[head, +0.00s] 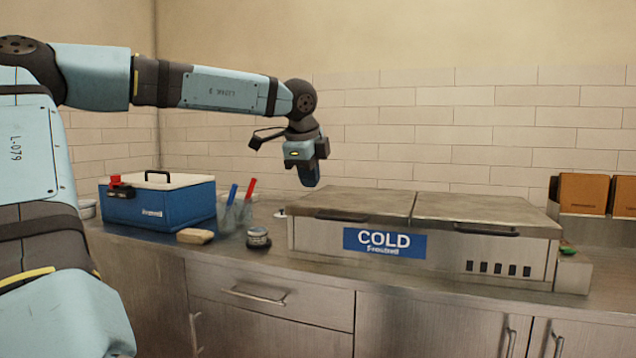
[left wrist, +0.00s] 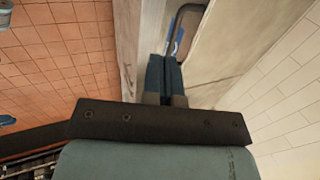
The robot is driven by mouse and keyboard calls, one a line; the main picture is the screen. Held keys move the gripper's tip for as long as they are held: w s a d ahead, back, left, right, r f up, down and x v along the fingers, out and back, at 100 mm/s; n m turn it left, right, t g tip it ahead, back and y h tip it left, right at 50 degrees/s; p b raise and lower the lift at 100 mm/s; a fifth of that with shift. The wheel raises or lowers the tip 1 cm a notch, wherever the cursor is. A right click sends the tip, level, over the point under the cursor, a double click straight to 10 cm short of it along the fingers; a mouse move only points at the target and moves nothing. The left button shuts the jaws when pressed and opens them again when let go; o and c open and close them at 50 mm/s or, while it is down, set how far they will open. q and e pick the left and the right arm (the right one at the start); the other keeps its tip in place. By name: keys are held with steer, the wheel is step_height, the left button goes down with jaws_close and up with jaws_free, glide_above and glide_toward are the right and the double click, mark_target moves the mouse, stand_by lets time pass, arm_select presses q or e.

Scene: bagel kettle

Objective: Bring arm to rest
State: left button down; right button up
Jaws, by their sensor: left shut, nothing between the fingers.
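My left arm reaches in from the left in the head view, stretched out over the counter. My left gripper (head: 309,176) points down just above the back left of the cold unit (head: 480,262), with nothing held. In the left wrist view its two blue fingers (left wrist: 173,75) are together. Part of the cold unit's lid and handle (left wrist: 185,22) shows beyond the fingertips. My right gripper is in neither view.
A blue cooler (head: 160,205), a tan block (head: 195,236), clear cups with markers (head: 235,215) and a small jar (head: 258,238) stand left of the cold unit. Orange-brown boxes (head: 583,193) stand at the right. A tiled wall (head: 430,130) is behind.

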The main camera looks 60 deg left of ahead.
arm_select(q)
steer(key=shift+s+d+r, duration=0.4)
steer(key=shift+s+d, duration=0.05)
steer(key=shift+s, duration=0.1)
